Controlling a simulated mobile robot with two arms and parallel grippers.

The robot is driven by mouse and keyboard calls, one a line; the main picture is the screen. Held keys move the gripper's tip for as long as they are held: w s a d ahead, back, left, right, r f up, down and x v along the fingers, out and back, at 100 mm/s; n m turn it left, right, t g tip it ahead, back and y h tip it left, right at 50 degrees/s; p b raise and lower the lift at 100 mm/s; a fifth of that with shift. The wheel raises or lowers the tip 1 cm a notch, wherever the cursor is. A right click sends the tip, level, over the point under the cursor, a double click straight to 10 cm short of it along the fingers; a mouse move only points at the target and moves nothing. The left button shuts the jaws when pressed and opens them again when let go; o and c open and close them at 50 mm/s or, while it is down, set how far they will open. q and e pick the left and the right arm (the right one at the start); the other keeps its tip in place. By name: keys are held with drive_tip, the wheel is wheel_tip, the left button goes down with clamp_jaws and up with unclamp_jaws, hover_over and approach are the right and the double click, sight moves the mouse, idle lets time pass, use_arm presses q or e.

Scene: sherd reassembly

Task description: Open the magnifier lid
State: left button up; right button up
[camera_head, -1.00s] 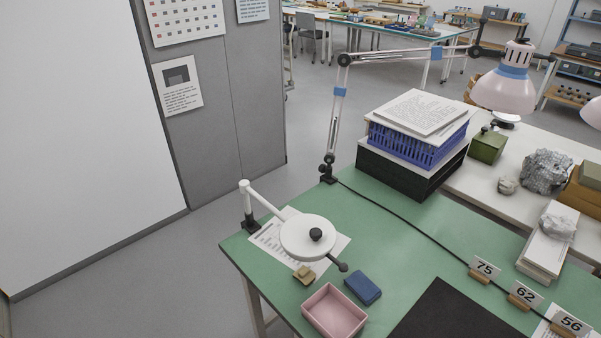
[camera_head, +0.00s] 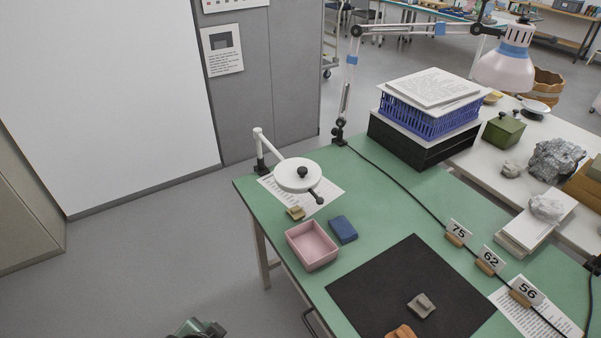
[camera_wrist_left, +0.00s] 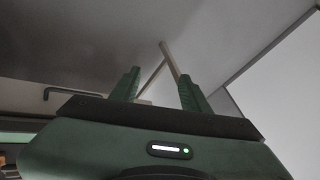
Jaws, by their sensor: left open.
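The magnifier (camera_head: 292,181) stands at the far left corner of the green table on a white jointed arm. Its round white lid (camera_head: 287,177) is shut over the lens, with a black knob (camera_head: 302,172) on top and a dark handle at the lower right. My left gripper (camera_head: 200,330) shows only in part at the bottom edge of the head view, well away from the magnifier and off the table's left side. In the left wrist view its two green fingers (camera_wrist_left: 158,90) are apart with nothing between them. My right gripper is in neither view.
A pink tray (camera_head: 312,262), a blue box (camera_head: 343,229) and a small tan block (camera_head: 296,213) lie near the magnifier on the green table (camera_head: 390,215). A black mat (camera_head: 375,285) holds sherds. A lamp arm rises behind. The floor left of the table is clear.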

use_arm(q)
drive_tip(key=w+r+m+t+y, duration=0.1)
drive_tip(key=w+r+m+t, duration=0.3)
drive_tip(key=w+m, duration=0.5)
drive_tip(key=m+t+h, duration=0.5)
drive_tip(key=m+t, duration=0.3)
drive_tip(key=m, duration=1.4)
approach(301, 173)
drive_tip(key=w, duration=0.4)
drive_tip(key=w+d, duration=0.1)
drive_tip(key=w, duration=0.3)
drive_tip(key=shift+w+d+r+b, duration=0.1)
drive_tip(key=shift+w+d+b, duration=0.15)
drive_tip(key=shift+d+b, duration=0.1)
drive_tip(key=shift+w, duration=0.55)
clamp_jaws()
